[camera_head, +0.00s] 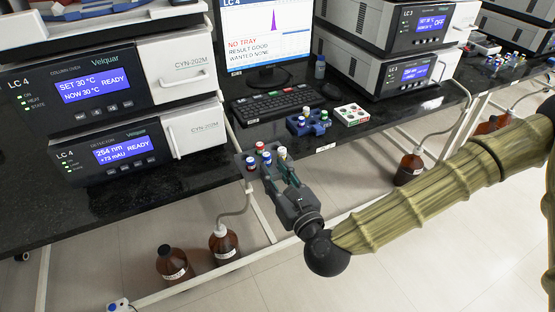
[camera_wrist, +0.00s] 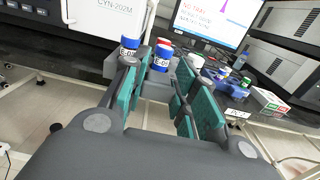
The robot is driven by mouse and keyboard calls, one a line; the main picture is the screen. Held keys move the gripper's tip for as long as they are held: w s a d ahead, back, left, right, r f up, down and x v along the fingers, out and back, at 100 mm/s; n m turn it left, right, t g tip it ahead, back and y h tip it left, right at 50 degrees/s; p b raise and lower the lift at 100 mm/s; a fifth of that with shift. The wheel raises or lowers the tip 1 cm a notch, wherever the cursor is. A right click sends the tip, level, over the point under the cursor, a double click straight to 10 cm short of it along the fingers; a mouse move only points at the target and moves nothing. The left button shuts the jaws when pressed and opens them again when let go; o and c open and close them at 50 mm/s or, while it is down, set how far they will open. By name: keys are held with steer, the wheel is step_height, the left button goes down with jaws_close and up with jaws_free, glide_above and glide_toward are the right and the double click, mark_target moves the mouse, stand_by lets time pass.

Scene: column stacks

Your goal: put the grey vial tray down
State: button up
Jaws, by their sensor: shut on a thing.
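The grey vial tray (camera_head: 244,158) carries several vials with red, white and blue colours. My gripper (camera_head: 276,171) is shut on it, reaching in from the lower right. In the head view the tray overlaps the bench's front edge, below the keyboard; its height above the bench is hard to tell. In the wrist view the tray (camera_wrist: 155,88) sits between the green fingers of my gripper (camera_wrist: 160,84), with vials upright above it. The fingers hide part of it.
LC 4 instruments (camera_head: 110,150) stand left and a monitor (camera_head: 265,40) behind. Brown bottles (camera_head: 223,245) stand below. Some bench front is bare.

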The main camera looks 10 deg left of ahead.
steer(key=shift+s, duration=0.35)
steer(key=w+d+f+m+t+h, duration=0.1)
steer(key=w+d+f+m+h, duration=0.1)
steer(key=d, duration=0.7)
steer(key=w+d+f+m+t+h+p, duration=0.1)
steer(key=w+d+f+m+h, duration=0.1)
steer(key=d+h, duration=0.3)
steer(key=w+d+f+m+t+h, duration=0.1)
steer(key=w+d+f+m+h, duration=0.2)
steer(key=d, duration=1)
steer(key=shift+d+f+h+p, duration=0.15)
steer(key=shift+f+h+p, duration=0.15)
steer(key=shift+f, duration=0.5)
steer(key=p, duration=0.3)
steer(key=shift+s, duration=0.15)
steer(key=shift+s+f+p, duration=0.45)
steer(key=shift+s+p, duration=0.2)
steer(key=shift+p, duration=1.3)
steer(key=shift+s+f+p, duration=0.45)
steer(key=shift+s+p, duration=0.2)
steer(key=shift+p, duration=1.3)
steer(key=shift+d, duration=0.1)
